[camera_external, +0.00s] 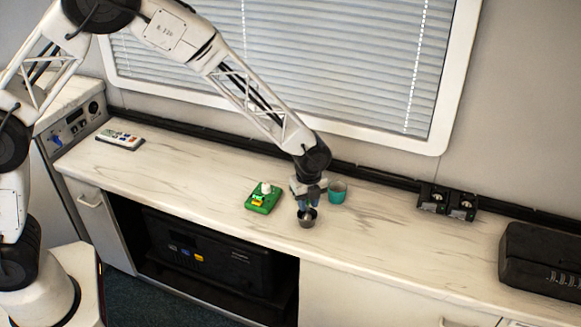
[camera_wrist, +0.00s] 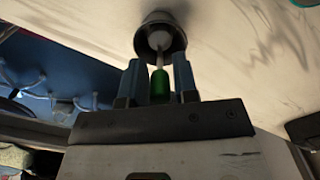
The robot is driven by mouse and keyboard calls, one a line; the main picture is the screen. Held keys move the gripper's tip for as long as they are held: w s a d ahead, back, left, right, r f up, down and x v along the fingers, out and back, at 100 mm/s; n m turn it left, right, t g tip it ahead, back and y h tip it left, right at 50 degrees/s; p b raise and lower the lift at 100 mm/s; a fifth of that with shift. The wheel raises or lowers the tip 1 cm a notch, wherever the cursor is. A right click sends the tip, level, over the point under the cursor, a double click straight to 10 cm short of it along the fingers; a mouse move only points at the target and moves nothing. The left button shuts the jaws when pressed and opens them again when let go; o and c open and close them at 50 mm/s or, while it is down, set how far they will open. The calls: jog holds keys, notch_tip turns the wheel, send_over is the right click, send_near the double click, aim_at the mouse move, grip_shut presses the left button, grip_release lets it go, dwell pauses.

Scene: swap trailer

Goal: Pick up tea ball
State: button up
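The thing that looks like the tea ball has a green handle (camera_wrist: 160,86), a thin pale stem and a rounded whitish end (camera_wrist: 159,41). Its whitish end sits in a small grey metal cup (camera_wrist: 161,20) on the counter. The grey cup also shows in the external view (camera_external: 307,221), right under my gripper (camera_external: 308,203). In the wrist view my gripper (camera_wrist: 159,80) has one blue finger on each side of the green handle. Narrow gaps seem to show between handle and fingers, so it looks open around the handle. Contact is hard to judge.
A teal cup (camera_external: 338,192) stands close behind and right of my gripper. A green board-like item (camera_external: 262,198) lies to the left. A remote (camera_external: 120,140) is at the far left, dark sockets (camera_external: 447,202) and a black case (camera_external: 541,260) at right. The counter's front edge (camera_external: 270,249) is near.

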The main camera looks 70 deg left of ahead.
grip_shut()
jog(key=shift+r, duration=0.2)
jog(key=shift+r, duration=0.5)
jog(key=shift+s+r, duration=0.2)
jog(key=shift+r, duration=0.4)
jog(key=shift+s+r, duration=0.2)
jog(key=shift+r, duration=0.35)
jog(key=s+r, duration=0.1)
jog(key=s, duration=1.4)
jog(key=shift+r, duration=0.15)
jog(key=shift+s, duration=0.1)
